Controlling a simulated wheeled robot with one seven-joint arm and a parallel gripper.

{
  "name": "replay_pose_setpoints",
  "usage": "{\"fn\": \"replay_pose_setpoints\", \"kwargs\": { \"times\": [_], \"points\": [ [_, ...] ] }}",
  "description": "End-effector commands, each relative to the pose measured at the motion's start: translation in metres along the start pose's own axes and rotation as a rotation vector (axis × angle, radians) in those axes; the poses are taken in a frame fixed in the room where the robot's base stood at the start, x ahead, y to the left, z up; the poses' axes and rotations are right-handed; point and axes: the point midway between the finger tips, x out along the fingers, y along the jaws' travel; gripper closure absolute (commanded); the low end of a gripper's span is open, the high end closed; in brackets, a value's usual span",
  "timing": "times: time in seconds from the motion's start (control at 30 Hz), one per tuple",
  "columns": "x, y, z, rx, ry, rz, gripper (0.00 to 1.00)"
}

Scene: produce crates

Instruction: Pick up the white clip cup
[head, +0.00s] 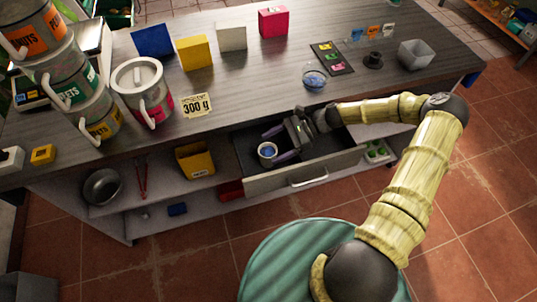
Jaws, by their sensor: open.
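The white clip cup (267,160) stands upright in the open drawer (305,178) under the worktop. Something blue shows inside it. My gripper (277,145) reaches into the drawer space from the right, with its two dark purple fingers spread apart. One finger is beyond the cup and the other is on its right. The cup appears near or partly between the fingertips, and I cannot tell whether either finger touches it. The gripper holds nothing that I can see.
The worktop (235,85) overhangs the drawer at the back. The yellow bin (195,160) stands on the shelf left of the drawer. A glass bowl (314,80) sits on the worktop above my gripper. A teal round surface (290,250) is in front.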

Motion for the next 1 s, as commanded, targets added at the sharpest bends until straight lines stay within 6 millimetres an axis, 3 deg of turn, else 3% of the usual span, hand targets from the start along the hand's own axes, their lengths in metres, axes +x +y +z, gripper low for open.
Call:
{"fn": "replay_pose_setpoints", "kwargs": {
  "times": [0.3, 0.87, 1.0],
  "points": [
    [0.040, 0.001, -0.001, 0.001, -0.002, -0.003, 0.19],
    [0.044, 0.001, -0.001, 0.000, 0.000, -0.002, 0.19],
    [0.044, 0.001, -0.001, 0.000, 0.000, -0.002, 0.43]
  ]
}}
